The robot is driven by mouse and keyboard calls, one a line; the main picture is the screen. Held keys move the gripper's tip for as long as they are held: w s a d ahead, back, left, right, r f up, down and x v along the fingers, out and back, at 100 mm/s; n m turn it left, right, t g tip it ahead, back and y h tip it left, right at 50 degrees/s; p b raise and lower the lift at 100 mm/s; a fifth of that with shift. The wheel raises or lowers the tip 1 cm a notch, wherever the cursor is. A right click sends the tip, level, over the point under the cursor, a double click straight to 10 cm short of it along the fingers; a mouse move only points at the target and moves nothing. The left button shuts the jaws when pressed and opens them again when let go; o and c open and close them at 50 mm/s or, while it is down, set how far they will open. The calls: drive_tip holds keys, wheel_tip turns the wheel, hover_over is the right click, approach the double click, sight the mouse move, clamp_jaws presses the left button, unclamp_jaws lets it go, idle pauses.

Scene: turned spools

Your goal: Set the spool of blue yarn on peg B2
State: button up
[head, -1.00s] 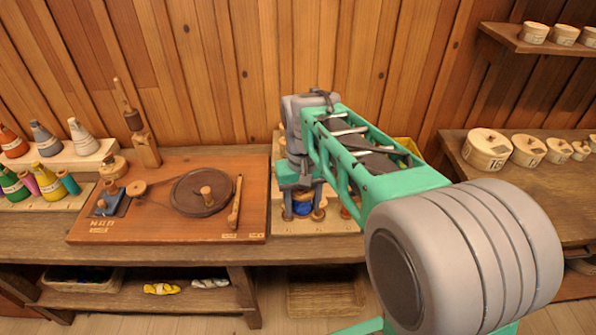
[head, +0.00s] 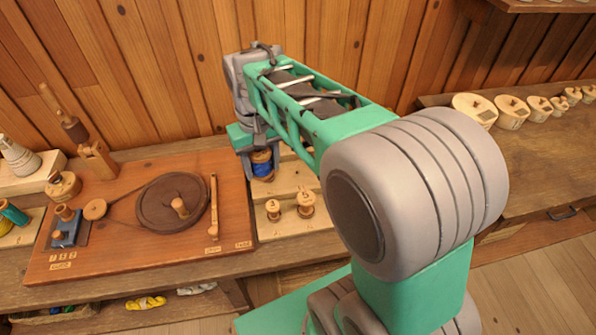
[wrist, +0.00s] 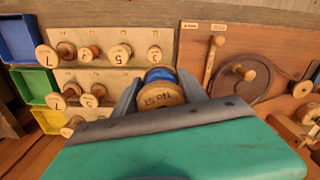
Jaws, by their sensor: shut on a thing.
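The spool of blue yarn (head: 262,166) is between the fingers of my gripper (head: 261,160), which is shut on it. In the wrist view the spool's pale wooden end (wrist: 160,95) faces the camera, with dark lettering, and a strip of blue yarn (wrist: 160,74) shows behind it. The gripper's fingers (wrist: 158,94) close on its two sides. The spool is upright over the pale stepped peg board (head: 281,229). Whether it touches the board cannot be told. No label reading B2 can be made out, and my arm hides part of the board.
Two small wooden spools (head: 306,204) stand on the board's front step. A winder board with a dark wheel (head: 172,202) lies left. Round boxes (head: 474,108) line the right bench.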

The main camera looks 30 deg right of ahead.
drive_tip(key=p, duration=0.4)
hover_over(298, 174)
idle(2.6)
drive_tip(key=shift+f, duration=0.1)
wheel_tip(298, 174, down, 11)
drive_tip(key=shift+r+b, duration=0.1)
drive_tip(key=shift+b, duration=0.65)
drive_tip(key=shift+f+b, duration=1.65)
drive_tip(key=shift+f, duration=1.1)
drive_tip(key=shift+f+b, duration=0.5)
drive_tip(key=shift+f, duration=0.15)
drive_tip(key=o, duration=1.1)
